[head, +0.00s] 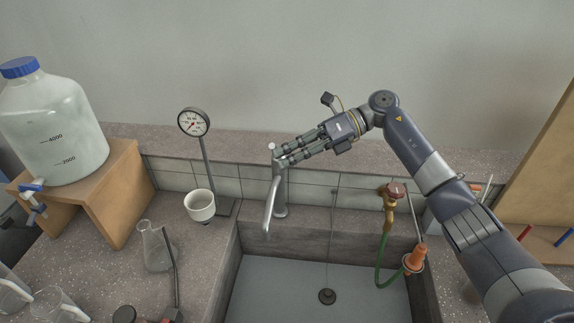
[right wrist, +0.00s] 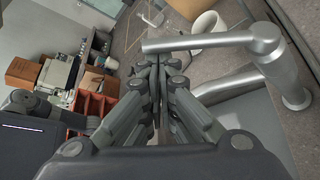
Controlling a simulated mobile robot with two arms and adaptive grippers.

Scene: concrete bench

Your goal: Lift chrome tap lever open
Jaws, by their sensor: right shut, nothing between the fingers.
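The chrome tap (head: 280,198) stands upright behind the sink, its spout curving down to the front left. Its lever (head: 272,149) is at the top, a short bar with a pale end. My right gripper (head: 283,160) comes in from the right, shut and empty, its fingertips close beside the tap's top. I cannot tell whether they touch the lever. In the right wrist view the tap body (right wrist: 281,66) is at the right, and a slim bar, seemingly the lever (right wrist: 200,42), runs left from its top past the shut fingers. My left gripper is not in view.
The sink (head: 290,285) lies below the tap. A gauge on a stand (head: 193,123) and a white cup (head: 200,205) are left of it. A flask (head: 154,250) is at the left.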

